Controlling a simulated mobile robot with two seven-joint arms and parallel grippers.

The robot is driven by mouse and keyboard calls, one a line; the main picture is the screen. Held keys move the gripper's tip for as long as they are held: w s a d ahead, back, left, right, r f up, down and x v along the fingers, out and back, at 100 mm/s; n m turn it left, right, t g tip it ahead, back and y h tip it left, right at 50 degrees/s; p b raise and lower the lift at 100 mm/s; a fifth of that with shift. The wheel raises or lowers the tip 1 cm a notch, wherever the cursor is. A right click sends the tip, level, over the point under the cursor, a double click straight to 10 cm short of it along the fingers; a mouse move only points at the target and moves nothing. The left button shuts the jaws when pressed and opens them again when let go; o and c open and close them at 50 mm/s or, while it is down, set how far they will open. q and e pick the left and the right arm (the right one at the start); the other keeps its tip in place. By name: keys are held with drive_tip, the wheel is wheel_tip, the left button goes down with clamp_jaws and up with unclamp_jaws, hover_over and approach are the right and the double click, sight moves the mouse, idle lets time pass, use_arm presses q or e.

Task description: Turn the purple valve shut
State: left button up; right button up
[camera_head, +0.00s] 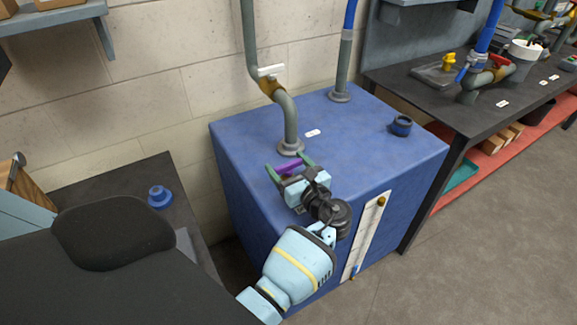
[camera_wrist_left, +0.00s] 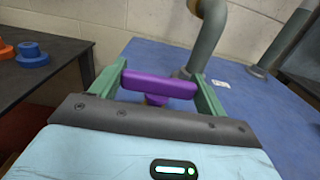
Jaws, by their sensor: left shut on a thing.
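The purple valve (camera_head: 290,168) is at the front of the blue tank's top, near the foot of a grey-green pipe (camera_head: 291,125). In the left wrist view its purple bar handle (camera_wrist_left: 160,85) lies crosswise, with a brass-coloured piece below its middle. My left gripper (camera_head: 287,163) is shut on the handle, with one green finger at each end of the bar. These fingers also show in the left wrist view (camera_wrist_left: 160,84). The valve's lower body is mostly hidden by the gripper. My right gripper is not in view.
A white-handled valve (camera_head: 271,72) is on the pipe above. A dark bench (camera_head: 430,95) at right holds red and yellow valves. Another blue fitting (camera_head: 160,197) is at left.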

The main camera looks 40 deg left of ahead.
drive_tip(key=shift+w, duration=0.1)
use_arm(q)
drive_tip(key=o, duration=1)
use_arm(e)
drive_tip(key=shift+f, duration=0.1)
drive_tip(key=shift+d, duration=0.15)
